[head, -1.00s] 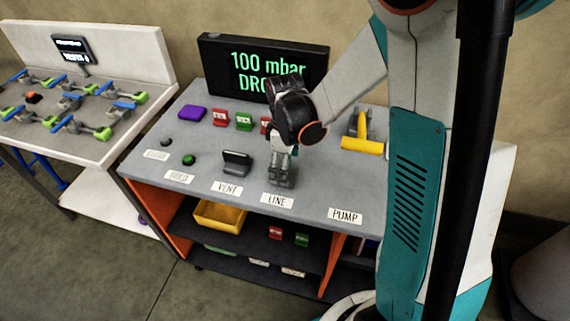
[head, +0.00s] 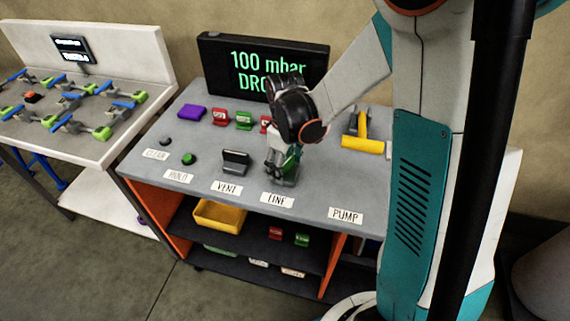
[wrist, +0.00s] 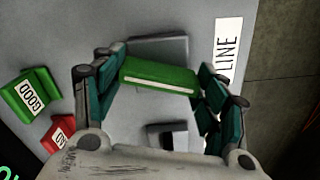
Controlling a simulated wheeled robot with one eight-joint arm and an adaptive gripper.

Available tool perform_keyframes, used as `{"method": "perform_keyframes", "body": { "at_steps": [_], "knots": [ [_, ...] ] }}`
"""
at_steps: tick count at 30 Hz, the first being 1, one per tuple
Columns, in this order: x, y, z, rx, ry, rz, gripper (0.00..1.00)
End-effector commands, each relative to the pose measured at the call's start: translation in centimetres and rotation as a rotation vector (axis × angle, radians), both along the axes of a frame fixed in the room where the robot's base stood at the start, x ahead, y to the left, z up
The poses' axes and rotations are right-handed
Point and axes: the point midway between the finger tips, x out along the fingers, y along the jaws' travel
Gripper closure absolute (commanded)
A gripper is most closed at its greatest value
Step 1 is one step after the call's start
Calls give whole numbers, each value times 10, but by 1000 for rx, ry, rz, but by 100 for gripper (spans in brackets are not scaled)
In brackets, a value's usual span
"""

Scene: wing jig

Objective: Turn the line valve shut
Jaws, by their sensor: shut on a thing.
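The line valve (head: 287,181) stands behind the "LINE" label (head: 277,200) on the grey bench top. In the wrist view its handle is a green bar (wrist: 158,78) with a pale stripe along one edge, lying slightly aslant over a grey base (wrist: 160,47). My gripper (wrist: 160,82) is shut on this handle, with one finger at each end of the bar. In the head view my gripper (head: 284,166) is low over the valve and hides most of it. A little green shows beside the fingers.
The vent valve (head: 235,161) stands just left of my gripper. Red and green blocks (head: 244,120) and a screen (head: 265,66) reading "100 mbar" and a partly hidden word are behind. A yellow-handled pump (head: 362,143) is at right.

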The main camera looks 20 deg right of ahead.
Motion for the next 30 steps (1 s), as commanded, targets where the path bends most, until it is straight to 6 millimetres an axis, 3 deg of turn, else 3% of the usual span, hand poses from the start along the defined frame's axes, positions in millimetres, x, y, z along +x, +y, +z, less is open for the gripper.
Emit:
{"method": "perform_keyframes", "body": {
  "at_steps": [30],
  "knots": [
    [0,0,0,0,-1,-951,57]
  ]
}}
